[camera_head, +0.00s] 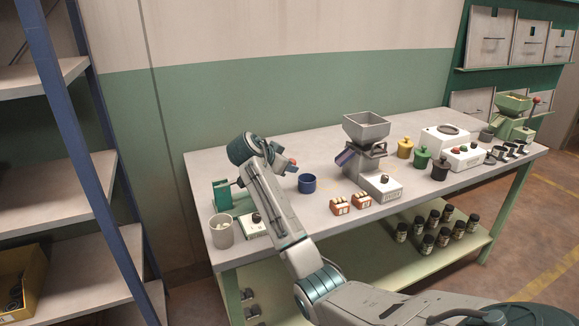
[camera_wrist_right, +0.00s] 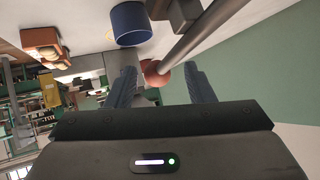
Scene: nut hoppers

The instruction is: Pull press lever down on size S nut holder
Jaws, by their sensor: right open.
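A green press (camera_head: 222,195) stands at the left end of the table, partly hidden behind my right arm. Its grey lever (camera_wrist_right: 205,35) ends in a red ball knob (camera_wrist_right: 155,73); a bit of red shows beside my wrist in the head view (camera_head: 291,162). My right gripper (camera_wrist_right: 163,80) is open, its two dark ribbed fingers on either side of the knob. No grip on the knob shows. I cannot read a size label on the press. My left gripper is not in view.
A blue cup (camera_head: 307,184) stands right of my wrist, and a grey cup (camera_head: 221,231) at the table's left front. A grey hopper machine (camera_head: 366,130) stands mid-table. A second green press (camera_head: 514,118) is at the far right. A blue-post shelf (camera_head: 62,110) stands left.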

